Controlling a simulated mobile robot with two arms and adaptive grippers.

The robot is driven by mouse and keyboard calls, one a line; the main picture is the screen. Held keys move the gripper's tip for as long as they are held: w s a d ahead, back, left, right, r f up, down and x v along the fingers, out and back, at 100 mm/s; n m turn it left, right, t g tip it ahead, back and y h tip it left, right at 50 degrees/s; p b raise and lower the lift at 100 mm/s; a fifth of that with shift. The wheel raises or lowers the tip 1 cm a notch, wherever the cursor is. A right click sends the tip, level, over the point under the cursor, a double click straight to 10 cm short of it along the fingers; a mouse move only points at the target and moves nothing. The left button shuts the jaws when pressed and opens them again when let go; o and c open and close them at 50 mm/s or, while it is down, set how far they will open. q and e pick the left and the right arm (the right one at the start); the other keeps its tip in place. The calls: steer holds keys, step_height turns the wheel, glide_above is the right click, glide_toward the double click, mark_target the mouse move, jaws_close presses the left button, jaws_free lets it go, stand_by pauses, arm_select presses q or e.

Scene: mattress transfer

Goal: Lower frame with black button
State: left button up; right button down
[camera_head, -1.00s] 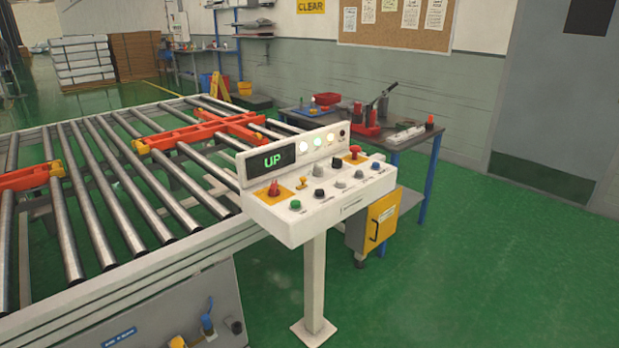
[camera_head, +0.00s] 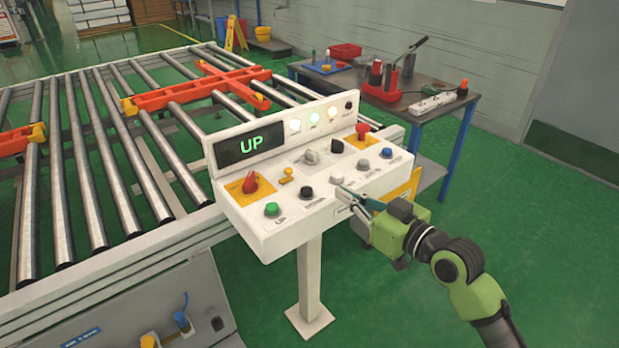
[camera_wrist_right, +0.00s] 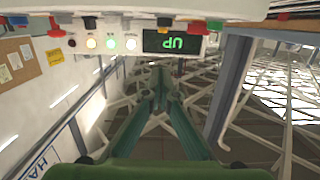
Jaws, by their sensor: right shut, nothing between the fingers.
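The white control panel (camera_head: 285,228) stands on a post, and its display (camera_head: 251,144) reads "UP" in green. A black button (camera_head: 306,192) sits in its front row, between a green button (camera_head: 271,210) and a white one (camera_head: 337,178). In the right wrist view the shut fingertips (camera_wrist_right: 161,75) point below the panel's underside, with the display upside down. My left gripper is not in view.
The roller conveyor (camera_head: 75,300) fills the left. Green floor at right is open.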

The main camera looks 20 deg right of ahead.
steer(key=p, duration=0.2)
glide_above(314, 202)
steer(key=shift+s+d+f, duration=0.1)
steer(key=shift+d+f, duration=0.05)
steer(key=shift+f, duration=0.1)
step_height(314, 202, down, 3)
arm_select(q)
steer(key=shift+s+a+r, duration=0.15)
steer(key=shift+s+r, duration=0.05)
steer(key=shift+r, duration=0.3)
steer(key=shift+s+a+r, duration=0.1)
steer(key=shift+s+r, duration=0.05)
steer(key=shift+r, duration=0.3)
arm_select(e)
steer(key=shift+f, duration=0.65)
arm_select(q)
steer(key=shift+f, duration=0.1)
arm_select(e)
steer(key=shift+f, duration=0.1)
